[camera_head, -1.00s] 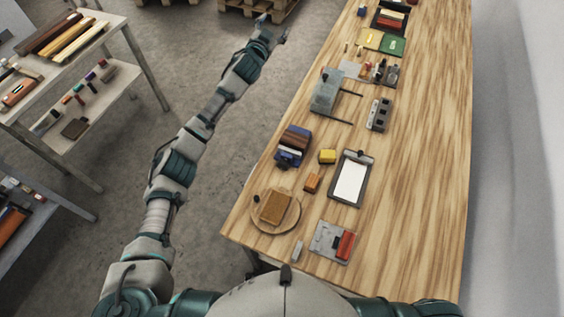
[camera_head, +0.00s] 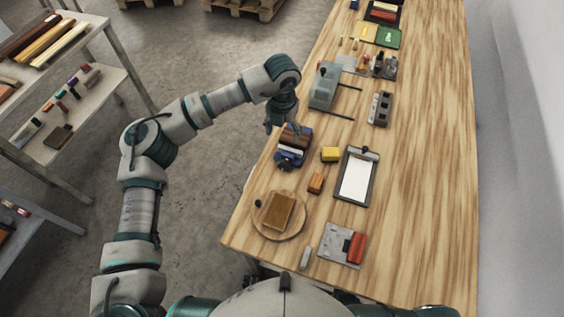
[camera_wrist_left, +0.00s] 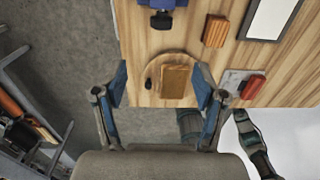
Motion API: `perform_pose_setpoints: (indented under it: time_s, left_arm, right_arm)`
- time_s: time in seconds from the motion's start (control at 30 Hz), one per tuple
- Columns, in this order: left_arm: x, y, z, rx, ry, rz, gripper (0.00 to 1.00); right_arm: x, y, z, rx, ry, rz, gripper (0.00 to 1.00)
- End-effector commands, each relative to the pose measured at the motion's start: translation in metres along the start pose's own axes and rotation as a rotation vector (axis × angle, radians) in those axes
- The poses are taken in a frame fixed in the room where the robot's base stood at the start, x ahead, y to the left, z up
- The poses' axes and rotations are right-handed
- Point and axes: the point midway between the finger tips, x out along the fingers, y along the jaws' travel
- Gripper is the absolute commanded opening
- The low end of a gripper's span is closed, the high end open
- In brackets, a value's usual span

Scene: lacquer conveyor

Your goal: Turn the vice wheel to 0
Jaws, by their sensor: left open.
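The blue vice (camera_head: 291,158) sits near the left edge of the wooden bench, with brown blocks at its top. A dark knob (camera_head: 284,167), which looks like its wheel, is on its near side; any marks on it are too small to read. In the left wrist view the blue vice body (camera_wrist_left: 178,4) and the dark knob (camera_wrist_left: 161,19) show at the top edge. My left gripper (camera_head: 284,122) is above and just beyond the vice at the bench edge. In the left wrist view its fingers (camera_wrist_left: 161,87) are wide apart and empty. My right gripper is not in view.
A round board (camera_head: 263,226) with a brown block stands nearer me. A yellow block (camera_head: 331,154), an orange block (camera_head: 316,183) and a clipboard (camera_head: 372,181) lie to the vice's right. A grey device (camera_head: 324,86) stands beyond it. The bench's right side is clear.

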Motion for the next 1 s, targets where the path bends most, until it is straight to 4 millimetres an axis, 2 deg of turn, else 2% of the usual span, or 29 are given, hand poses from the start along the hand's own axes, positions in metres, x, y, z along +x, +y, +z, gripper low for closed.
perform_pose_setpoints:
  time_s: [0.17, 0.7, 0.83, 1.0]
  left_arm:
    - [0.02, 0.001, -0.001, 0.0, 0.005, 0.016, 0.71]
    - [0.142, 0.004, -0.002, 0.001, 0.004, 0.007, 0.71]
    - [0.161, 0.003, -0.001, 0.0, 0.004, 0.008, 0.71]
    - [0.172, 0.002, -0.001, 0.001, 0.002, 0.008, 0.71]
  right_arm:
    - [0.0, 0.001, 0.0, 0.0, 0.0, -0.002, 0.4]
    - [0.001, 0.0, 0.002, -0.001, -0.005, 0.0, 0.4]
    - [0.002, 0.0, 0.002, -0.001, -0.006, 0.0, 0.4]
    - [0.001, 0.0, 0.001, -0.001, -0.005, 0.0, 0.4]
